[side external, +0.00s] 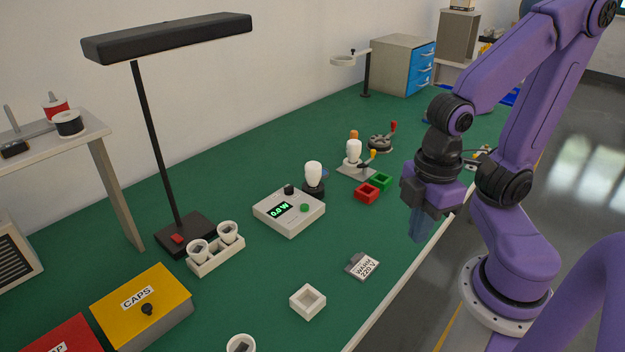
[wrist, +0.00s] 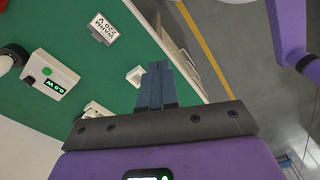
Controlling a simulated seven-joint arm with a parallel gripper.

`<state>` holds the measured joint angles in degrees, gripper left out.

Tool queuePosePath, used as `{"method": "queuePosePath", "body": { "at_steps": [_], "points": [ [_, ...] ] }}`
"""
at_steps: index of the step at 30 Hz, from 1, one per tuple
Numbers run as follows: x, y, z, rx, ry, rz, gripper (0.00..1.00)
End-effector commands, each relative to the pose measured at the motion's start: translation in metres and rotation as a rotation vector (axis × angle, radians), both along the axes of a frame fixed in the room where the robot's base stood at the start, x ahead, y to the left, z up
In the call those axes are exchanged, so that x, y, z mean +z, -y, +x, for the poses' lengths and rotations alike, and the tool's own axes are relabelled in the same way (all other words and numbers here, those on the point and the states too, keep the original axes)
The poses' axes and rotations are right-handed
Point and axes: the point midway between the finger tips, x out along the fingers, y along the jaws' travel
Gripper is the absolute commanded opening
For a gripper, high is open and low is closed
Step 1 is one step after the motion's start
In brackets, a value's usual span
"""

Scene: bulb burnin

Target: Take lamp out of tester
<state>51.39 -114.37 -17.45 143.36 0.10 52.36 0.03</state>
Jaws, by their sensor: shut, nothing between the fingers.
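The tester (side external: 289,213) is a pale box with a green display reading 0.0 W, a green button and a black knob. A white lamp (side external: 313,174) stands upright in a black socket just behind it. In the wrist view the tester (wrist: 50,78) is at the left, and the white lamp (wrist: 5,64) is cut off by the left edge. A second white lamp (side external: 353,151) stands on a grey plate with a yellow-tipped lever. My gripper (side external: 418,228) points down near the table's right edge, shut and empty, well right of the tester. Its closed fingers (wrist: 157,72) show in the wrist view.
A red bin (side external: 367,193) and green bin (side external: 381,181) stand between the lamps and my gripper. A WARM 220 V card (side external: 362,265), a white open box (side external: 308,301), a cup rack (side external: 216,256) and a desk lamp (side external: 160,130) are nearby.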

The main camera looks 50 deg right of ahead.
Motion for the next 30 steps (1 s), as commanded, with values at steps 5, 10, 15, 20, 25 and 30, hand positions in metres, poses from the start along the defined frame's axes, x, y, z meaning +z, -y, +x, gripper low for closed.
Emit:
{"method": "queuePosePath", "body": {
  "at_steps": [5,10,15,20,25,30],
  "points": [
    [0.0,0.0,0.0,0.0,0.0,0.0,0.46],
    [0.0,0.0,0.0,0.0,0.0,0.0,0.85],
    [0.0,0.0,0.0,0.0,0.0,0.0,0.85],
    [0.002,-0.004,0.007,0.004,0.001,-0.001,0.85],
    [0.012,-0.021,0.048,0.041,0.003,-0.006,0.85],
    [0.023,-0.034,0.112,0.102,0.004,-0.013,0.85]
  ]
}}
